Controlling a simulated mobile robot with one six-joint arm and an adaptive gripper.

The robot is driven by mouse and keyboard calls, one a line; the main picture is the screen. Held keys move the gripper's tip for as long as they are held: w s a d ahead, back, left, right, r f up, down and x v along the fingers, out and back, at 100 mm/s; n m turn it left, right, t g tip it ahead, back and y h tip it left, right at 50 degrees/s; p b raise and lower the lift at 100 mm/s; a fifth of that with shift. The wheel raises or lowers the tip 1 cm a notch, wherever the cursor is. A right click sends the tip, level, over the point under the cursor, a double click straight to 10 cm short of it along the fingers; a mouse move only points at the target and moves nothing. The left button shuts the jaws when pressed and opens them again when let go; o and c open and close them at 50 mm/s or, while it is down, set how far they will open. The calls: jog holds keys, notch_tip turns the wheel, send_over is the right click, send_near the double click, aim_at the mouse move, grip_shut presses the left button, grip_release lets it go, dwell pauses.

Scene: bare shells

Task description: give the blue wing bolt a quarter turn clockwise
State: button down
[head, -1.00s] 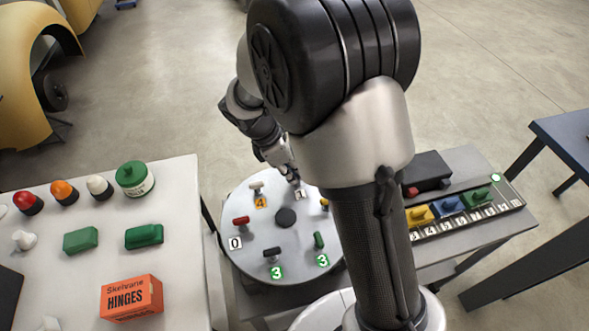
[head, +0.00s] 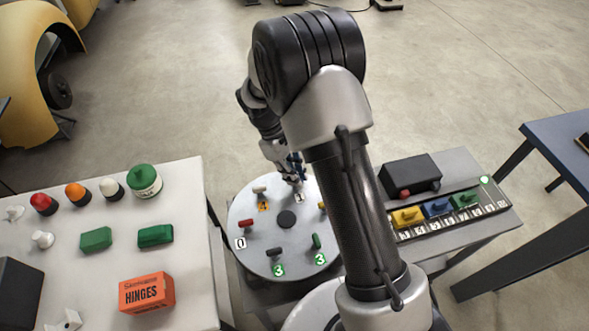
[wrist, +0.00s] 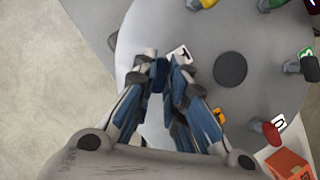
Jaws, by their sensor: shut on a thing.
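The blue wing bolt (wrist: 158,76) shows as a dark blue piece between my fingertips in the wrist view. It stands near the edge of a round grey plate (head: 262,222), beside a small white label marked 1 (head: 299,197). My gripper (wrist: 166,68) reaches down over the plate and is shut on the bolt's wing. In the head view my gripper (head: 296,180) stands at the plate's far edge and mostly hides the bolt. The wing's exact angle is hard to tell.
Around the plate stand other wing bolts: beige (head: 260,189), red (head: 246,223), black (head: 275,252), green (head: 316,241) and yellow (head: 321,205), partly hidden. A white table (head: 200,270) is at left. A bench at right holds a black box (head: 410,173) and a rack (head: 500,197).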

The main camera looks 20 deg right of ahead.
jog(key=m+g+y+p, duration=0.1)
jog(key=m+p, duration=0.1)
jog(key=m, duration=0.2)
jog(key=shift+w+d+r+m, duration=0.1)
jog(key=shift+m, duration=0.2)
jog(key=shift+d+m+y+p, duration=0.1)
jog(key=shift+m+y+p, duration=0.15)
jog(key=shift+m+y, duration=0.5)
jog(key=shift+m+y+p, duration=0.2)
jog(key=shift+m+y, duration=0.05)
jog(key=shift+m, duration=0.9)
jog(key=c, duration=1.6)
grip_release()
jog(key=v, duration=1.2)
jog(key=shift+w, duration=0.15)
